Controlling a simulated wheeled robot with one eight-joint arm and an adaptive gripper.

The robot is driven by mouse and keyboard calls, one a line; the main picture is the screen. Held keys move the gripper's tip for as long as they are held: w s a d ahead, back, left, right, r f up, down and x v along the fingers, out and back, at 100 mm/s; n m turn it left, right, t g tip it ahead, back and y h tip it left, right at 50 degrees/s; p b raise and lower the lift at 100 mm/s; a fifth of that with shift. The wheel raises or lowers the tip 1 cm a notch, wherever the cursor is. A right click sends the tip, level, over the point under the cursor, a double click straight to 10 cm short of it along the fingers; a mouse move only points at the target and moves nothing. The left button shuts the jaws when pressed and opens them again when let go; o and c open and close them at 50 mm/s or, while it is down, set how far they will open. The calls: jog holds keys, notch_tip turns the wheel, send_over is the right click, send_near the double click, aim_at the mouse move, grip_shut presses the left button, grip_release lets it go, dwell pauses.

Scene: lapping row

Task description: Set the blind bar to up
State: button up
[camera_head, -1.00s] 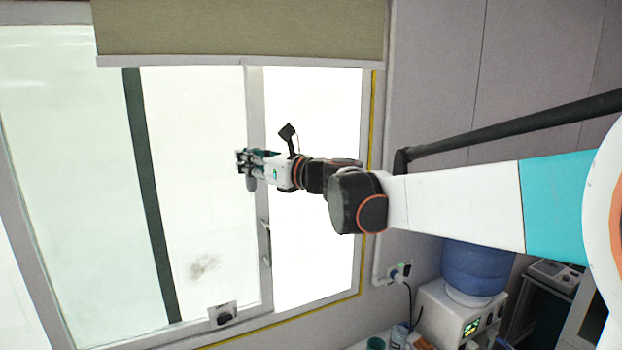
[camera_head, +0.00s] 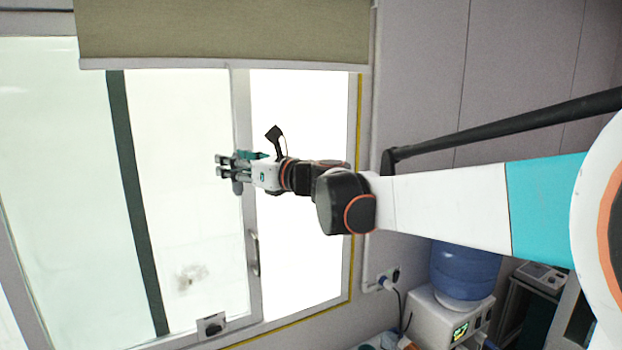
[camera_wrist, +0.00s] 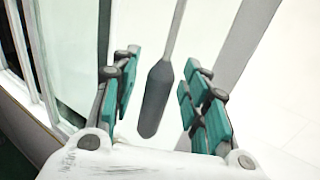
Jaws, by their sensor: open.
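The olive roller blind (camera_head: 225,32) hangs at the top of the window, with a pale bottom bar (camera_head: 225,65) along its lower edge. The bar lies well above my gripper (camera_head: 220,166) in the head view. In the wrist view my gripper (camera_wrist: 158,68) is open, its teal finger pads apart. A dark grey pull weight (camera_wrist: 157,98) on a thin cord hangs between the fingers there, with gaps visible on both sides. In the head view the pull (camera_head: 237,187) shows just below the fingers; its upper part is hidden by them.
The sliding window's frame (camera_head: 242,130) and handle (camera_head: 253,253) are near my gripper. A water dispenser with a blue bottle (camera_head: 465,272) stands at the lower right. A socket with a plug (camera_head: 388,280) is on the wall.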

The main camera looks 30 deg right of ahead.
aim_at(234, 120)
notch_tip(234, 120, up, 10)
jog(key=shift+s, duration=0.1)
dwell(0.4)
jog(key=shift+f, duration=0.15)
